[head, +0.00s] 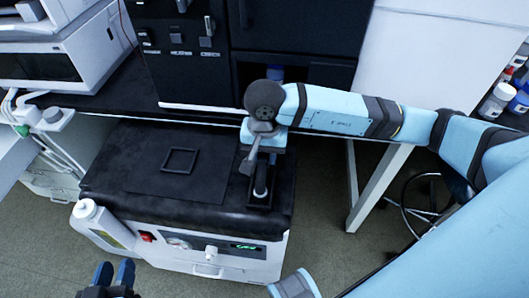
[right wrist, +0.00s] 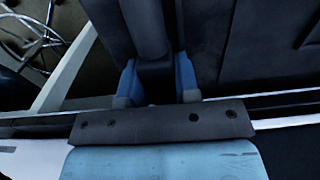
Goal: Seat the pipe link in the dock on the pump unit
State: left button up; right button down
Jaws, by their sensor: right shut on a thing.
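The pump unit (head: 222,262) is a low white-fronted box with a black top. At the right of its top is a narrow dark dock (head: 258,207), partly covered by my right arm. A dark grey tube-like piece, which I take to be the pipe link (head: 262,182), shows there below my right wrist. In the right wrist view, my right gripper (right wrist: 157,82) has its blue fingers on both sides of the dark link (right wrist: 147,28). How deep the link sits in the dock is hidden. My left gripper (head: 115,271) is open and empty, low in front of the unit.
A flat square frame (head: 179,161) lies on a dark mat on the unit's top. A white bottle (head: 98,222) stands at the unit's left front. A bench with black instruments (head: 190,50) is close behind. A white table leg (head: 376,190) stands to the right.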

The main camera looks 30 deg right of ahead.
pick_arm(q)
jog(key=shift+s+f, duration=0.15)
jog(key=shift+f, duration=0.3)
jog(key=shift+f+b, duration=0.35)
jog(key=shift+b, duration=0.1)
pick_arm(e)
jog(key=shift+f, duration=0.35)
jog(key=c, duration=0.8)
grip_release()
pick_arm(q)
jog(key=shift+r, duration=0.1)
